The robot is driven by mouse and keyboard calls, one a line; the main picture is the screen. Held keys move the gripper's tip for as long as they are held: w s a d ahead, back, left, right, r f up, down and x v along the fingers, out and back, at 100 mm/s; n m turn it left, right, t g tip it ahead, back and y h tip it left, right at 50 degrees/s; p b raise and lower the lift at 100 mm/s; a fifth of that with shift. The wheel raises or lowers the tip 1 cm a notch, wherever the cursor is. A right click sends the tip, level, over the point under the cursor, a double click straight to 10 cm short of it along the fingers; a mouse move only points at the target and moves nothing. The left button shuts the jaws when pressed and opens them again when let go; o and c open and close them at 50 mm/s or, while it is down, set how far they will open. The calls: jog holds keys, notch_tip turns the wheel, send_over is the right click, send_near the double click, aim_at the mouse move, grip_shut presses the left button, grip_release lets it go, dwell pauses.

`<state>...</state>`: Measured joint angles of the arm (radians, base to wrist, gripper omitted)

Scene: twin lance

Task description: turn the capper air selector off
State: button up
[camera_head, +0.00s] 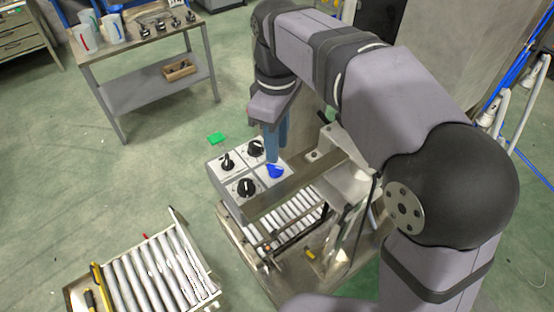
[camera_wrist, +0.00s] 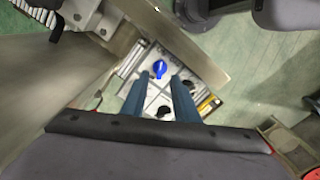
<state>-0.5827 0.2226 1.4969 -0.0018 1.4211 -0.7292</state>
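A light grey control panel (camera_head: 225,178) carries three black selector knobs, at back left (camera_head: 227,161), back right (camera_head: 256,148) and front left (camera_head: 247,187), and one blue selector knob (camera_head: 274,171) at front right. The labels are too small to read, so I cannot tell which is the capper air selector. My gripper (camera_head: 276,158) points down just above and behind the blue knob. In the wrist view the blue fingers are apart with nothing between them; the blue knob (camera_wrist: 160,68) shows just beyond the fingertips. Two black knobs (camera_wrist: 163,113) (camera_wrist: 188,85) show there, and the fingers hide part of the panel.
A metal rail (camera_head: 290,188) runs along the panel's right side, with a roller conveyor (camera_head: 295,215) below. Another roller conveyor (camera_head: 160,270) stands at front left. A work table (camera_head: 140,40) with jugs is at back left. Open green floor lies left of the panel.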

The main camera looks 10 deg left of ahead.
aim_at(277, 167)
jog(key=shift+f+p, duration=0.75)
jog(key=shift+f, duration=2.45)
jog(key=shift+c, duration=0.3)
grip_shut()
